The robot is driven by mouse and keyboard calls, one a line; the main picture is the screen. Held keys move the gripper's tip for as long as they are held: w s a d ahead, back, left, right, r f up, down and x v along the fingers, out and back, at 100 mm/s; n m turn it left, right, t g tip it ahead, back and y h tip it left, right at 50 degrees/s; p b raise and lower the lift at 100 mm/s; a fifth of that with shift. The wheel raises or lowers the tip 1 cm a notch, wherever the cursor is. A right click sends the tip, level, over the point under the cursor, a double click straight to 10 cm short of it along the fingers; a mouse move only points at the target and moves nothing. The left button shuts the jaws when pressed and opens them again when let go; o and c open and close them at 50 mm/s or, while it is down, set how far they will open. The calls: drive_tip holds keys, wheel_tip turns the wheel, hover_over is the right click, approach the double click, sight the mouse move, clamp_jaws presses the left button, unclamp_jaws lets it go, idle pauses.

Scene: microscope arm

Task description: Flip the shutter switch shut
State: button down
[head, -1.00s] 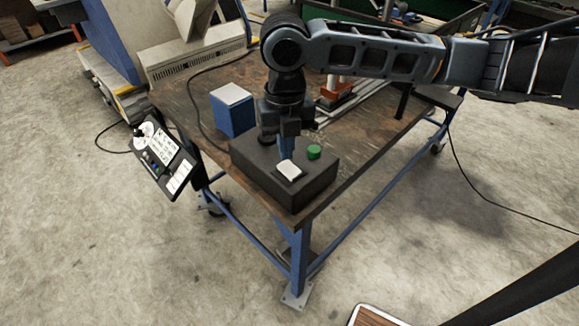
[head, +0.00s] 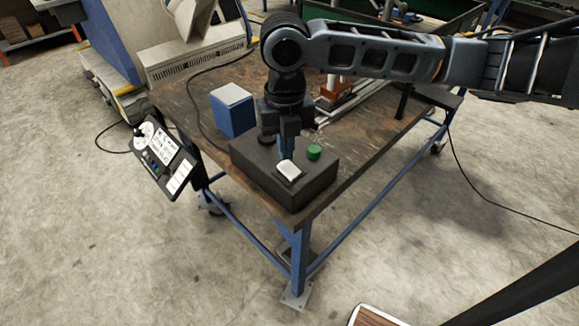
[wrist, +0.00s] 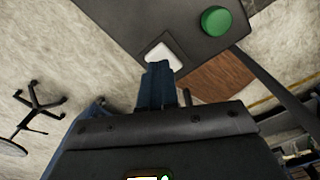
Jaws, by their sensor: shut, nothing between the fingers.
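A dark control box (head: 305,190) stands at the near corner of the workbench, with a white rocker switch (head: 289,170) on its top. The switch also shows in the wrist view (wrist: 163,55). My gripper (head: 287,155) points down with its blue fingers together and empty. Its tips are at the far edge of the white switch, at or very near its surface; I cannot tell whether they touch. In the wrist view the fingers (wrist: 157,68) overlap one edge of the switch.
A green button (head: 314,152) sits on the box just right of my fingers. A blue box with a pale top (head: 233,112) stands behind left. A panel with labels (head: 165,158) hangs at the bench's left side.

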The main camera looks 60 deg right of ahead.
sight(285, 165)
drive_tip(key=shift+f+b, duration=1.05)
drive_tip(key=shift+f, duration=0.3)
idle(0.8)
drive_tip(key=shift+r, duration=0.2)
drive_tip(key=shift+r+p, duration=2.65)
drive_tip(key=shift+r, duration=0.75)
